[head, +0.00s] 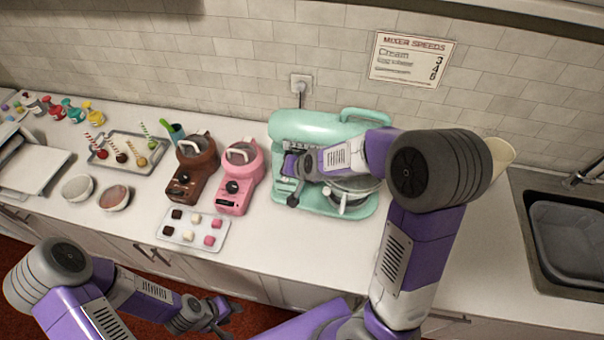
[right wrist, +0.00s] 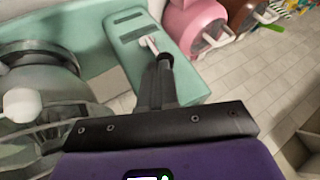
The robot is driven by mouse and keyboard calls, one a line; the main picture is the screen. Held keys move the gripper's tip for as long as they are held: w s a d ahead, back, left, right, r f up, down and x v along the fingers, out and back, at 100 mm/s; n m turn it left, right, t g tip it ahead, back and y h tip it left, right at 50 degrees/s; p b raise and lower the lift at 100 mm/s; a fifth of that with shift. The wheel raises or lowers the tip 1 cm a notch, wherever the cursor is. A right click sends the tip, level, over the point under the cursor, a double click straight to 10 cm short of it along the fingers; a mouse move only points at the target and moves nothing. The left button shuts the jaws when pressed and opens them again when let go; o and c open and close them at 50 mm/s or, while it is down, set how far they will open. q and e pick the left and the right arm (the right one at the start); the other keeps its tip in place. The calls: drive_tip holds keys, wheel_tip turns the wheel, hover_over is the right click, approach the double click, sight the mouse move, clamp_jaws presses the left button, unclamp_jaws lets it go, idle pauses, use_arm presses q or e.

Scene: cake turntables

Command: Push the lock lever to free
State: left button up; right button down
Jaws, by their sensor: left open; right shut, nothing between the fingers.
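The mint-green stand mixer (head: 312,127) stands on the counter, and its side panel with dark slots shows in the right wrist view (right wrist: 129,25). The lock lever (right wrist: 149,43) appears there as a short pale stem on that panel, with a dark end close to my fingertips. My right gripper (right wrist: 158,75) is shut and empty, right at the lever; I cannot tell whether they touch. In the head view my right arm hides much of the mixer's front and the lever. My left gripper (head: 228,309) is open and empty, low in front of the counter.
A pink machine (head: 238,180) and a brown machine (head: 192,172) stand left of the mixer. A tray of small sweets (head: 187,241) lies in front of them. A metal bowl (head: 350,190) sits at the mixer. A sink (head: 570,245) is at the right.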

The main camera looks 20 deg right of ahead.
idle(0.3)
drive_tip(key=shift+r+p, duration=0.75)
drive_tip(key=shift+p, duration=0.05)
drive_tip(key=s+d+r+p, duration=0.4)
drive_tip(key=s+r, duration=0.3)
drive_tip(key=s, duration=0.1)
drive_tip(key=shift+s+d+r+p, duration=0.2)
drive_tip(key=shift+s+r+p, duration=0.1)
drive_tip(key=shift+p, duration=0.1)
